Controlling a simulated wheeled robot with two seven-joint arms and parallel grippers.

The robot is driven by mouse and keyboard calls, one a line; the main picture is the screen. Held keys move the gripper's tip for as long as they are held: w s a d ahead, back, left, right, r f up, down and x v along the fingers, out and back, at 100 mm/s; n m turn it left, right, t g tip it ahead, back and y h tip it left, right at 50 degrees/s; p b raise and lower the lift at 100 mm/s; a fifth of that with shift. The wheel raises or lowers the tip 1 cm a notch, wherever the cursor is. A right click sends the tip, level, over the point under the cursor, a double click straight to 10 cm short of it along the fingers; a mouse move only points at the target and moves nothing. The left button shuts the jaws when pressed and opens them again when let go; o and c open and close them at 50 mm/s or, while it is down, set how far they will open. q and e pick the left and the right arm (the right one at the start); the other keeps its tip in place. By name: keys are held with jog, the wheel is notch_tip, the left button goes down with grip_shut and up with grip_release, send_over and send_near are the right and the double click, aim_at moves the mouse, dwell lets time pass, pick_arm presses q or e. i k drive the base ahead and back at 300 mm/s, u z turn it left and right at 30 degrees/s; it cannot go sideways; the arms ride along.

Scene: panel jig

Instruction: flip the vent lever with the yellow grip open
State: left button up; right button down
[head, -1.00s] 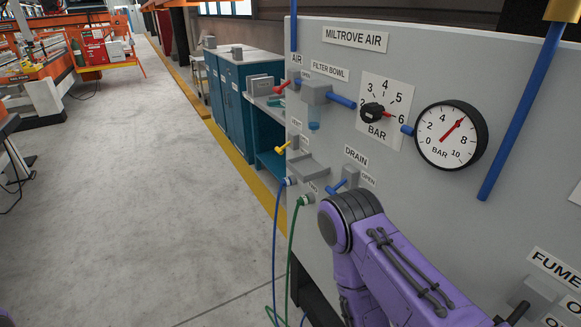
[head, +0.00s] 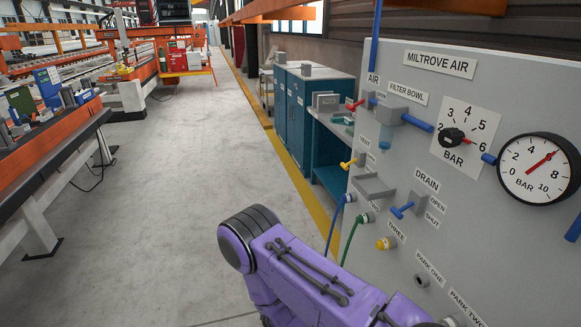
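The vent lever with the yellow grip (head: 346,165) sits at the left edge of the grey panel (head: 468,235), under a small VENT label. The grip sticks out to the left and slightly down. A purple arm of mine comes in from the bottom right, and its rounded joint is to the left of and below the lever, apart from it in the picture. Neither gripper shows, so I cannot tell what either one holds.
The panel also carries a red-grip lever (head: 354,106), a blue drain lever (head: 402,211), a black regulator knob (head: 452,137) and a pressure gauge (head: 539,169). A blue hose (head: 335,219) and a green hose (head: 352,236) hang below. Open floor (head: 190,180) lies left.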

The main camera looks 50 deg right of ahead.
aim_at(344, 166)
jog(key=u, duration=0.05)
jog(key=i, duration=1.05)
jog(key=z, duration=2.75)
jog(key=i, duration=0.5)
jog(key=u, duration=0.1)
jog(key=k, duration=1.1)
jog(key=u, duration=0.8)
jog(key=i, duration=0.9)
jog(key=z, duration=0.05)
